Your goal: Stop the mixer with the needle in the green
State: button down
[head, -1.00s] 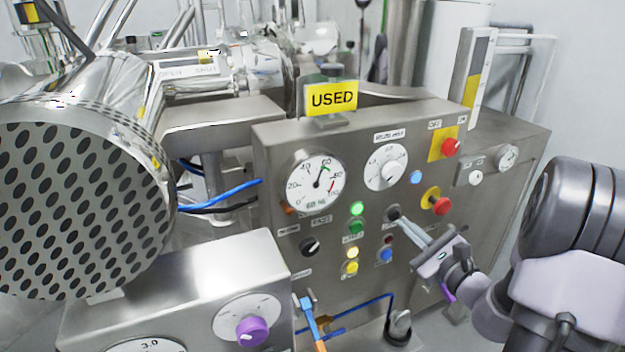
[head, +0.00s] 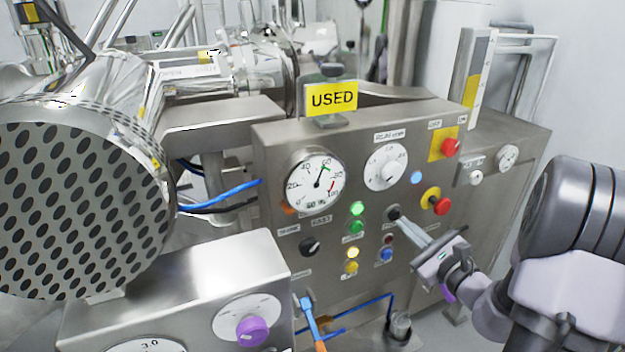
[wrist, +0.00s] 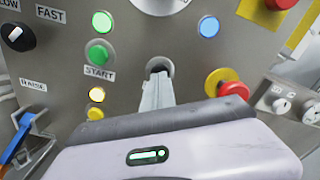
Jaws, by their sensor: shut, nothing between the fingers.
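The grey mixer control panel (head: 285,150) carries a round white gauge (head: 303,190) with a small green band and a red band. Its thin dark needle points up and slightly right, at or just beside the start of the green band. My gripper (head: 402,222) is shut and empty, with its fingertips at a round dark-collared button (head: 393,212). In the wrist view the fingertips (wrist: 157,80) cover the lower part of this button (wrist: 159,65); I cannot tell whether they touch or press it. The green START button (wrist: 98,53) is to its left.
A red emergency button (head: 441,206) on a yellow plate is close right of my fingers. A white dial (head: 385,167) and a lit blue lamp (head: 417,177) are above. A yellow USED sign (head: 331,98) stands on the panel. Blue and yellow buttons sit below left.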

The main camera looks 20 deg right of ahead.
jog(key=shift+w, duration=0.1)
jog(key=shift+w, duration=0.9)
jog(key=s+b, duration=0.2)
jog(key=s, duration=0.5)
jog(key=shift+d, duration=0.2)
dwell(0.5)
